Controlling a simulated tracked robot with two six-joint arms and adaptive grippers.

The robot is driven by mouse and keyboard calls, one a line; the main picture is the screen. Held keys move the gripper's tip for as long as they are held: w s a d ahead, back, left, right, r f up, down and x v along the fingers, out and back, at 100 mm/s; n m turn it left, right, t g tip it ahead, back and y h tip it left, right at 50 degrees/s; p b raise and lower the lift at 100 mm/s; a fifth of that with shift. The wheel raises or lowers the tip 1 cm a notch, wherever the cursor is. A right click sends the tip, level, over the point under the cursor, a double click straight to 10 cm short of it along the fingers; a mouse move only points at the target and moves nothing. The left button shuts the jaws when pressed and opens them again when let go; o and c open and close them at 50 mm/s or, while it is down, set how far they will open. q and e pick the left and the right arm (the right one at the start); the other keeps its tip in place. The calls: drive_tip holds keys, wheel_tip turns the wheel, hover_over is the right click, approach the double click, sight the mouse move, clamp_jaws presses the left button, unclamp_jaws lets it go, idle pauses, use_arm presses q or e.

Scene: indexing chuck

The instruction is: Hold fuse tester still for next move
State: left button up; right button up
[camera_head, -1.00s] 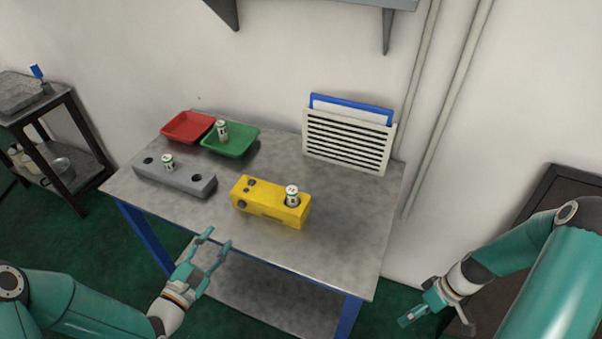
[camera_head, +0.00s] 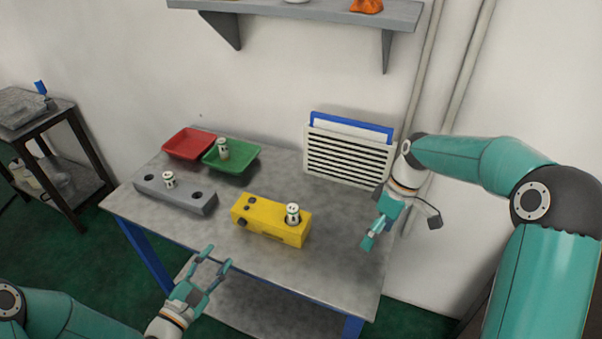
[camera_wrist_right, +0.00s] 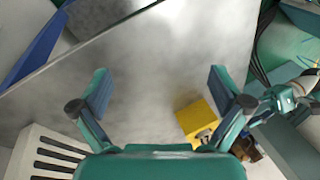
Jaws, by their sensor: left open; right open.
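The yellow fuse tester (camera_head: 270,221) sits on the metal table, with a white fuse (camera_head: 292,213) standing upright in its right end. Part of the tester also shows in the right wrist view (camera_wrist_right: 197,119). My left gripper (camera_head: 216,257) is open and empty at the table's front edge, in front of the tester and apart from it. My right gripper (camera_head: 376,230) is over the right side of the table, to the right of the tester and not touching it. In the right wrist view its fingers (camera_wrist_right: 160,85) are spread with nothing between them.
A grey block (camera_head: 176,194) with holes holds one fuse (camera_head: 169,180). A red tray (camera_head: 189,144) and a green tray (camera_head: 232,160) stand behind it; a fuse (camera_head: 223,149) is in the green one. A slatted rack (camera_head: 348,158) stands at the back right. A shelf (camera_head: 310,14) hangs above.

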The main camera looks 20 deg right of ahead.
drive_tip(key=w+a+r+n+h, duration=0.2)
drive_tip(key=w+a+r, duration=0.4)
wheel_tip(320, 180, up, 8)
drive_tip(key=n+t+h, duration=0.1)
drive_tip(key=n+h, duration=0.1)
hover_over(294, 225)
drive_tip(key=w, duration=0.1)
drive_tip(key=shift+w+d, duration=0.1)
drive_tip(key=shift+d, duration=0.1)
wheel_tip(294, 225, down, 17)
drive_tip(key=shift+r, duration=0.2)
drive_tip(key=c, duration=1.4)
use_arm(q)
clamp_jaws()
idle(0.5)
